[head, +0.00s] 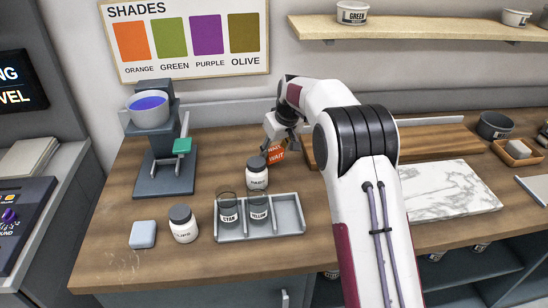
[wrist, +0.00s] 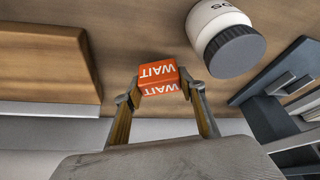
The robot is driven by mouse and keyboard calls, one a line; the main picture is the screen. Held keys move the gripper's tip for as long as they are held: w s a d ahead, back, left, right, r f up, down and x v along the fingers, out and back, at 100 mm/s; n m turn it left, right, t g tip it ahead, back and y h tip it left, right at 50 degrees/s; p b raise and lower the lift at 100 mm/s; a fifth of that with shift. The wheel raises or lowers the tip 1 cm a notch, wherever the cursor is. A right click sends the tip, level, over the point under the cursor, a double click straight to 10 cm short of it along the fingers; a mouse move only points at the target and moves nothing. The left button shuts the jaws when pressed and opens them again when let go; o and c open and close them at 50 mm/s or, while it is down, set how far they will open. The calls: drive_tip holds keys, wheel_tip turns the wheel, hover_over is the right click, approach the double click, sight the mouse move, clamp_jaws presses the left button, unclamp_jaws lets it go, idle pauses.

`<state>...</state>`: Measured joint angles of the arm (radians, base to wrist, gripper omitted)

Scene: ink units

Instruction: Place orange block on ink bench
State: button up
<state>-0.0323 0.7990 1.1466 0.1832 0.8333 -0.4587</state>
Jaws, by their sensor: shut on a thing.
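The orange block (head: 277,155), marked WAIT, is at the back middle of the wooden bench (head: 120,205), partly hidden behind a white jar in the head view. My gripper (head: 285,135) reaches down over it. In the wrist view the orange block (wrist: 158,75) sits between the two fingertips of my gripper (wrist: 162,92), which is shut on it. Wood shows behind the block; I cannot tell whether it touches the bench top.
The dark-lidded white jar (head: 257,178) stands close in front. A grey tray (head: 290,215) holds cyan and yellow cups. A stand (head: 165,170) with a blue-filled bowl and green piece is left. A wooden board (head: 430,140) and marble slab (head: 450,190) lie right.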

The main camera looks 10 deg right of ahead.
sight(274, 158)
drive_tip(key=shift+f, duration=1.35)
drive_tip(key=shift+f, duration=0.15)
drive_tip(key=o, duration=1.1)
drive_tip(key=v, duration=1.2)
drive_tip(key=shift+r, duration=0.2)
